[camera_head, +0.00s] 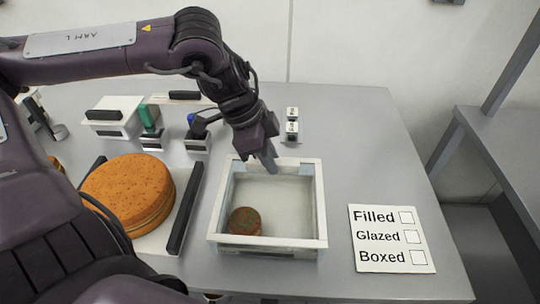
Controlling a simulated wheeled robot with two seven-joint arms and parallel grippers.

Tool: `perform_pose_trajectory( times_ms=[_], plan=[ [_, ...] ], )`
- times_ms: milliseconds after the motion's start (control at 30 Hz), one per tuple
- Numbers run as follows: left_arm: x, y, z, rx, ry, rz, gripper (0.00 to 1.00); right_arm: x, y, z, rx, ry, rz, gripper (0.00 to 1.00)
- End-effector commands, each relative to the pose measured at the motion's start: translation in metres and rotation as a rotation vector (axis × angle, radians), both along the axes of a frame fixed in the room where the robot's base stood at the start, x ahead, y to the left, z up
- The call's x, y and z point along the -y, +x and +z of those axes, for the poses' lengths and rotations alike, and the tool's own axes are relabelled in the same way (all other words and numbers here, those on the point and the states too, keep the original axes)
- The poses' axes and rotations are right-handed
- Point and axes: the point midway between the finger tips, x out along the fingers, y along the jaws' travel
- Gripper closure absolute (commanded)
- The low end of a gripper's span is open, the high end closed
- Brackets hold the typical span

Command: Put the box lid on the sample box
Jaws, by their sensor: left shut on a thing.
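The sample box (268,252) stands at the middle front of the table, with a small brown round with green specks (245,221) inside it at the front left. A white frame, which looks like the rim of the box lid (319,205), lies over or just above the box top; the inside shows through it. I cannot tell whether it is fully seated. My left gripper (269,163) points down at the back edge of this frame and is shut on it, as far as I can see. The fingertips partly hide that edge. My right gripper is not in view.
A large brown speckled round (128,190) sits on a tray with black side bars at the left. Several small holders and tools stand along the back, including a green-handled one (149,121). A checklist card (391,238) lies right of the box. The back right table is clear.

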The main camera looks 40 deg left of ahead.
Motion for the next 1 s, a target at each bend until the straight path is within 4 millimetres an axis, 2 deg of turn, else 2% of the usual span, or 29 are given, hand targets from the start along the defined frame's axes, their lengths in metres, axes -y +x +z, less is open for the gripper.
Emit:
perform_pose_trajectory(
  times_ms=[867, 900, 1000],
  plan=[
    [0.0001, -0.0001, -0.0050, 0.001, 0.001, -0.001, 1.00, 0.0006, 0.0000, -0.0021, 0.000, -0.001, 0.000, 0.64],
    [0.0001, -0.0001, -0.0045, 0.001, 0.001, -0.001, 0.79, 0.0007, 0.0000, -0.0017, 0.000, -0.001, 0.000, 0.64],
    [0.0001, -0.0002, -0.0044, 0.001, 0.000, 0.000, 0.65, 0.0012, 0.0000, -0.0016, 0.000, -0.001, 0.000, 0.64]
  ],
)
